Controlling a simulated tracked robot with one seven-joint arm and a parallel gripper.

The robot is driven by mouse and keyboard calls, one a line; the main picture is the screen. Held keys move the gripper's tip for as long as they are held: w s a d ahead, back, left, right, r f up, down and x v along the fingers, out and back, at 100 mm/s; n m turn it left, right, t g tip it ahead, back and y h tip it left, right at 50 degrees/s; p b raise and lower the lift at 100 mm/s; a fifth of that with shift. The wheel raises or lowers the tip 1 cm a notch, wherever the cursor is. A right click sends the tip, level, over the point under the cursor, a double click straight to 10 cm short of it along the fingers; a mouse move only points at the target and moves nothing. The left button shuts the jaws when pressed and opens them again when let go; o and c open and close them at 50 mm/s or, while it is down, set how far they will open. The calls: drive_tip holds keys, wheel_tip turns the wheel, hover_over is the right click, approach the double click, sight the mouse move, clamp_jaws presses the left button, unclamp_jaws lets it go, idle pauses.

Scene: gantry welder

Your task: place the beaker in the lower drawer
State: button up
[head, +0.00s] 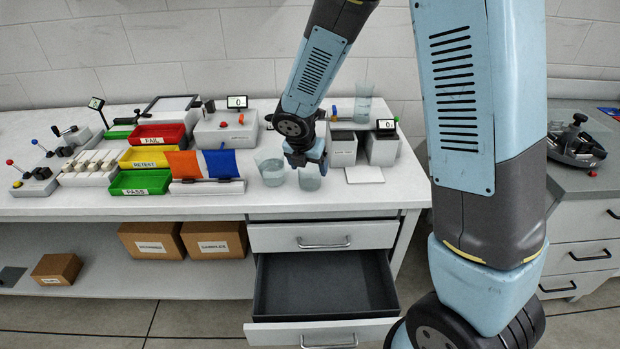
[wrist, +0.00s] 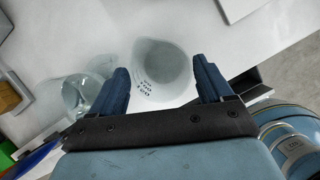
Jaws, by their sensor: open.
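A clear glass beaker (head: 310,180) stands upright on the white bench near its front edge. In the wrist view the beaker (wrist: 163,68), with printed graduation marks, appears between my two fingers, with a gap on each side. My gripper (head: 307,160) is open and points down over this beaker; it also shows in the wrist view (wrist: 162,76). A second glass beaker (head: 271,171) stands just to its left, and shows as glassware in the wrist view (wrist: 82,97). The lower drawer (head: 322,333) is pulled open and looks empty. The upper drawer (head: 322,236) is shut.
A tall glass vessel (head: 363,103) stands behind on the bench. Grey boxes (head: 382,149) and a pale plate (head: 364,174) lie right of my gripper. Left are a rack with coloured panels (head: 207,187) and red, yellow and green trays (head: 140,182). Cartons (head: 214,239) sit on the shelf below.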

sight(310, 171)
drive_tip(key=shift+x, duration=2.05)
drive_tip(key=shift+c, duration=0.2)
drive_tip(key=c, duration=0.8)
drive_tip(key=shift+o, duration=0.2)
drive_tip(key=shift+r, duration=0.15)
